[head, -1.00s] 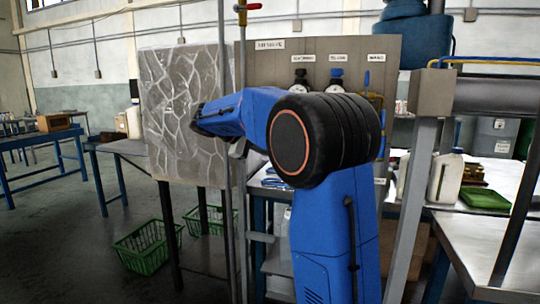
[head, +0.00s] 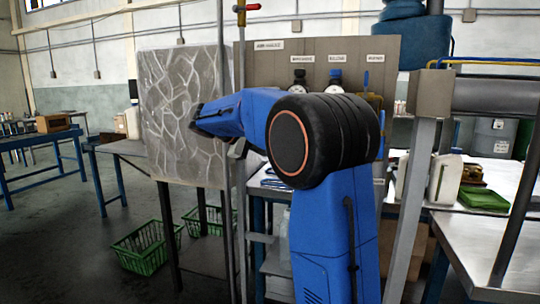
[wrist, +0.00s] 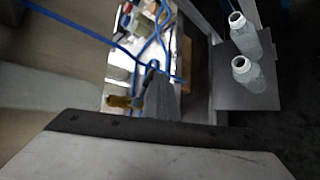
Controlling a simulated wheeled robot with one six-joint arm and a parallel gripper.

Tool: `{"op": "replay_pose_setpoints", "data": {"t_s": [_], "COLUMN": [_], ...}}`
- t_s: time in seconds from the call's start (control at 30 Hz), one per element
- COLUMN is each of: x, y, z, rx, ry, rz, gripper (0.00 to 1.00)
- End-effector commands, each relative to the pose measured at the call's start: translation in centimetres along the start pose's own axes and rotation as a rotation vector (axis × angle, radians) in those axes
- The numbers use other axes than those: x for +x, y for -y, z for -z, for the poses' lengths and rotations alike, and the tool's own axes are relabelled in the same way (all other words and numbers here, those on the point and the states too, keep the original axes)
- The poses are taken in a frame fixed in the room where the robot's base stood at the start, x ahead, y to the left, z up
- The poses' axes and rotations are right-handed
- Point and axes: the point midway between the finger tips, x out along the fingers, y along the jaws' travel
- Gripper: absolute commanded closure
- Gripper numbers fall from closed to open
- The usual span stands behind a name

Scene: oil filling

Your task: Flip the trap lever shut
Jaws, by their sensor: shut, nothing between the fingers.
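In the head view a board (head: 265,75) carries gauges and a small blue handle (head: 366,79) at its right. A red handle (head: 247,7) sits on a yellow valve at the top of the upright pipe. The labels are too blurred to read, so I cannot tell which handle is the trap lever. In the wrist view a brass-yellow fitting (wrist: 119,102) shows left of a narrow grey shape that looks like my gripper (wrist: 158,90). It appears shut and empty, with its tip near blue lines.
Two pale bottles (wrist: 243,72) stand on a grey shelf in the wrist view. In the head view a stone-patterned panel (head: 180,110) stands left, with green baskets (head: 140,248) below. A metal worktop (head: 490,240) and a slanted post (head: 410,210) bound the right.

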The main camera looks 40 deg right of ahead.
Motion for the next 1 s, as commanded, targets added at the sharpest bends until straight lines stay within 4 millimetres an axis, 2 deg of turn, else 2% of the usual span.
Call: {"op": "replay_pose_setpoints", "data": {"t_s": [1.0], "x": [-1.2], "y": [-0.4], "z": [1.0], "rx": [0.0], "ry": [0.0], "rz": [0.0], "gripper": [1.0]}}
